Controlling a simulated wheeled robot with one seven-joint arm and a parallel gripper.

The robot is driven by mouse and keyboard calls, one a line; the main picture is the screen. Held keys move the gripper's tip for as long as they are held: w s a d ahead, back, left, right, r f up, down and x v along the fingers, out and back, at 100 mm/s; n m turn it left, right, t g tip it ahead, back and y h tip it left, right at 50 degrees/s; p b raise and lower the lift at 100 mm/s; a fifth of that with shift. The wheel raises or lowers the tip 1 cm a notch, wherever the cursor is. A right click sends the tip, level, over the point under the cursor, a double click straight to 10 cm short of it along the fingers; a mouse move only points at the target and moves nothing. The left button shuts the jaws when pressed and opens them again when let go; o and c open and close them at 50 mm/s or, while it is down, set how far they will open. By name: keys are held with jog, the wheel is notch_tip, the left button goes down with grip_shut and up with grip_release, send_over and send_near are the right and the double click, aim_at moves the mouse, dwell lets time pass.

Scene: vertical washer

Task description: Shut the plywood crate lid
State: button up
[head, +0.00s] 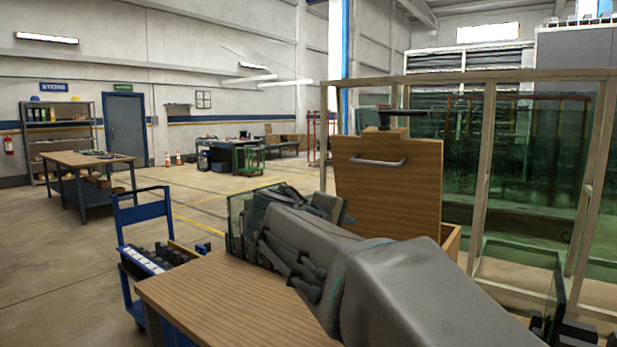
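The plywood crate lid (385,200) stands raised, close to upright, right of centre in the head view. A grey bar handle (378,162) is fixed across its upper part, on the face towards me. Part of the wooden crate (453,243) shows at the lid's lower right. The rest of the crate is hidden behind the lid and the grey bulk in front.
A dark T-shaped fitting (386,115) shows above the lid. A glass-panelled frame (487,180) stands close behind at right. A blue cart (145,215) is at left; open floor lies beyond.

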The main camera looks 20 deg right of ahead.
aim_at(371, 163)
jog(key=w+d+r+t+h+b, duration=0.15)
jog(key=w+r+h, duration=0.25)
jog(key=r, duration=0.6)
jog(key=shift+n, duration=0.5)
jog(key=p+x, duration=0.3)
jog(key=x, duration=1)
jog(key=shift+w+d+r, duration=0.1)
jog(key=shift+w+d, duration=0.1)
jog(key=shift+w, duration=0.1)
grip_shut()
jog(key=shift+a, duration=0.15)
